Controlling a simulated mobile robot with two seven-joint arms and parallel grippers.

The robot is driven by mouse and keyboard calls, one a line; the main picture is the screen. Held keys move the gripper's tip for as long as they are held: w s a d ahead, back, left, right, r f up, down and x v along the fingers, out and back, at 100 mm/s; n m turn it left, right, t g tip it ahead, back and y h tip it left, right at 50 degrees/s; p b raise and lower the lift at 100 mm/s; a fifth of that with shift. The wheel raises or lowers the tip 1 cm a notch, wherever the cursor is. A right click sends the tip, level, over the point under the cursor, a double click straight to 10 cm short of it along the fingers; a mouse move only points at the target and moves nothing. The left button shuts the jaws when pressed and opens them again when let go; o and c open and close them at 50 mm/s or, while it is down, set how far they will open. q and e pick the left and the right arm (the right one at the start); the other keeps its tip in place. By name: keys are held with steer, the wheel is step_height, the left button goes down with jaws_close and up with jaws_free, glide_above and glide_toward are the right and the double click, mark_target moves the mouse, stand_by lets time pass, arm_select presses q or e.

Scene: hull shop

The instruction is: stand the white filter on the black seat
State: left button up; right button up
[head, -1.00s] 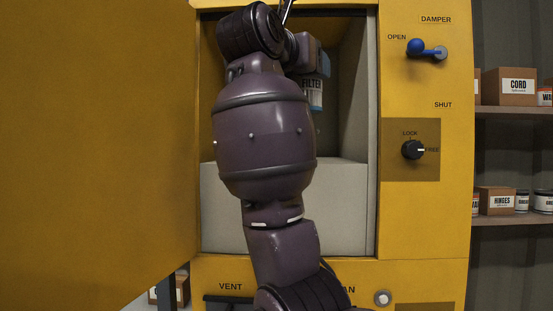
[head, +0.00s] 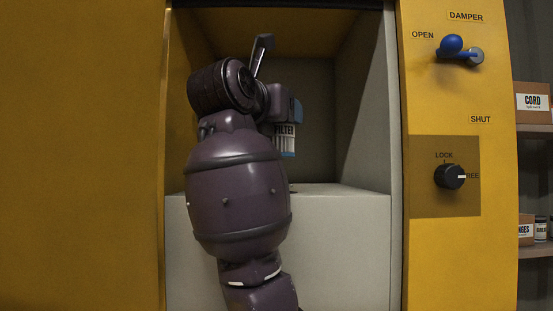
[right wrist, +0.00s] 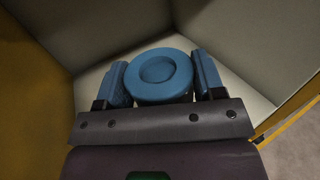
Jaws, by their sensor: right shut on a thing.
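The white filter (head: 285,140) has a blue band, a "FILTER" label and, in the right wrist view, a round blue top (right wrist: 158,72). My right gripper (head: 292,112) is shut on it from above, with a blue finger on each side of the top. It holds the filter upright inside the open yellow cabinet, above a pale ledge. A small dark edge (head: 298,190) on the ledge beside my arm may be the black seat; my arm hides most of that spot. I cannot tell how far the filter is above it. My left gripper is not in view.
The pale ledge (head: 350,240) fills the lower part of the cabinet opening, with grey walls around it. A yellow panel (head: 80,150) stands at the left. The right frame carries a blue damper lever (head: 452,46) and a black knob (head: 449,176). Shelves with boxes are beyond.

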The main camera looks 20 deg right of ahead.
mark_target(283, 138)
steer(key=shift+f, duration=3.05)
steer(key=shift+f, duration=0.2)
steer(key=o, duration=1)
steer(key=shift+c, duration=0.2)
steer(key=shift+a+r, duration=0.1)
steer(key=shift+r, duration=0.15)
